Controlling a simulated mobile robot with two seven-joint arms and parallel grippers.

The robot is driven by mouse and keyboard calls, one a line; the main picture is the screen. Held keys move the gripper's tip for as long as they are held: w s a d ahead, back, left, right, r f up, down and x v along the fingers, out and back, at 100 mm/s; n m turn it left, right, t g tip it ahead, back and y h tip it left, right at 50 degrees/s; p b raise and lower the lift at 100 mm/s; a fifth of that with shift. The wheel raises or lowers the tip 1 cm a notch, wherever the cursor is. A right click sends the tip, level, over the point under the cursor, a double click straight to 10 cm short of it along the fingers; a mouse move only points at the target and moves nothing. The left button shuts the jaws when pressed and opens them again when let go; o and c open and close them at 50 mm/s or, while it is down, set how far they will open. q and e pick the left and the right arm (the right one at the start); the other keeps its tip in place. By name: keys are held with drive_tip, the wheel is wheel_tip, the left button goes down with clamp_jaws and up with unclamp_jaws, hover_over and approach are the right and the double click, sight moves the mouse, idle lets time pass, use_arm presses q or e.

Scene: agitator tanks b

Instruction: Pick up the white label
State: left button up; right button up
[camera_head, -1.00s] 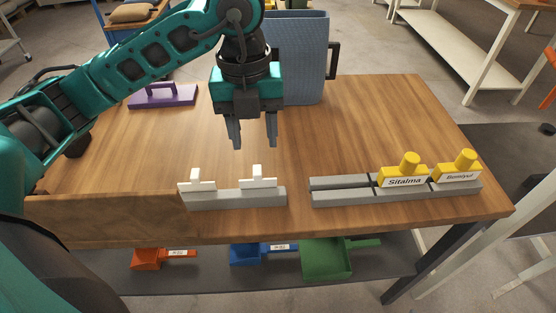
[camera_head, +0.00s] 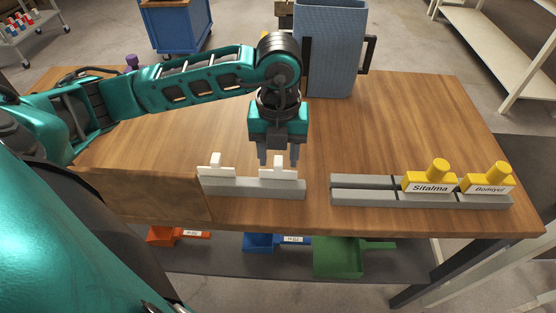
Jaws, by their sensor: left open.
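Two white labels stand in a grey rail (camera_head: 250,188) near the front edge of the wooden table. The left white label (camera_head: 215,168) and the right white label (camera_head: 277,172) each have a narrow upright tab. My left gripper (camera_head: 278,160) points down over the right label, its open fingers close to the sides of that label's tab. I cannot tell whether the fingers touch it. My right gripper is not in view.
Another grey rail (camera_head: 365,197) to the right holds two yellow-handled labels, "Sitalma" (camera_head: 430,185) and a second one (camera_head: 488,183). A blue ribbed container (camera_head: 337,50) stands at the back. Orange, blue and green scoops lie on the shelf below.

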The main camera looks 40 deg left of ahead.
sight(279, 158)
use_arm(q)
wheel_tip(279, 158, down, 2)
drive_tip(key=shift+f, duration=0.1)
drive_tip(key=c, duration=0.8)
drive_tip(key=shift+c, duration=0.2)
wheel_tip(279, 158, up, 20)
drive_tip(key=p, duration=0.1)
idle(0.4)
